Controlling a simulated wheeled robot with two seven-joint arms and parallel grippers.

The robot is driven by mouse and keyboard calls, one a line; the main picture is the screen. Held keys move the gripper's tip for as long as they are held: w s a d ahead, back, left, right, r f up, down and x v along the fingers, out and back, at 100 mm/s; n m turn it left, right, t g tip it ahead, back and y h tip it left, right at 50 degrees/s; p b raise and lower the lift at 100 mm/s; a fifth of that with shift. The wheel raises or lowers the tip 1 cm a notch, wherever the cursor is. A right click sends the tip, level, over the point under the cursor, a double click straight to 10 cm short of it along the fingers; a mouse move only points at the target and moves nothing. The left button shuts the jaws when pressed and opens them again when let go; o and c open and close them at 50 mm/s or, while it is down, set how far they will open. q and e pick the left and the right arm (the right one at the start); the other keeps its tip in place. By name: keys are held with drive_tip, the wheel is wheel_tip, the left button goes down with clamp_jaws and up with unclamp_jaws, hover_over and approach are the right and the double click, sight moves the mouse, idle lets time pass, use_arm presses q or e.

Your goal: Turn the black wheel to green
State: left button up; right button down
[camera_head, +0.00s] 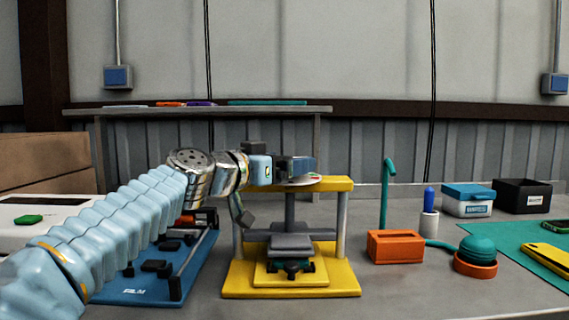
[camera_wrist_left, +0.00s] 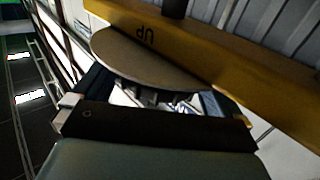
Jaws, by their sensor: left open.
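A yellow press (camera_head: 343,184) stands on the table in the middle of the head view. At its top beam is a small disc (camera_head: 312,178) with pale, red and green patches, partly hidden by my left gripper (camera_head: 303,166). In the left wrist view a tan disc (camera_wrist_left: 140,52) lies against the yellow beam (camera_wrist_left: 205,60) marked "UP". A dark ridged rim, likely the black wheel (camera_wrist_left: 152,97), shows below it. My left gripper (camera_wrist_left: 155,108) is open, with its fingers at either side of this rim; contact cannot be told. The wheel's setting is hidden. My right gripper is not in view.
A blue board (camera_head: 140,290) with dark parts lies left of the press. To the right are an orange block (camera_head: 395,247), a teal dome (camera_head: 478,248), a blue-lidded box (camera_head: 467,200) and a black box (camera_head: 522,196). Bare table lies in front at the right.

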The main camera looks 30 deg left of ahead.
use_arm(q)
drive_tip(key=shift+s+a, duration=0.1)
drive_tip(key=shift+s, duration=0.35)
drive_tip(key=b+v, duration=0.3)
drive_tip(key=v, duration=0.9)
drive_tip(key=shift+s+b, duration=0.3)
drive_tip(key=shift+s, duration=0.05)
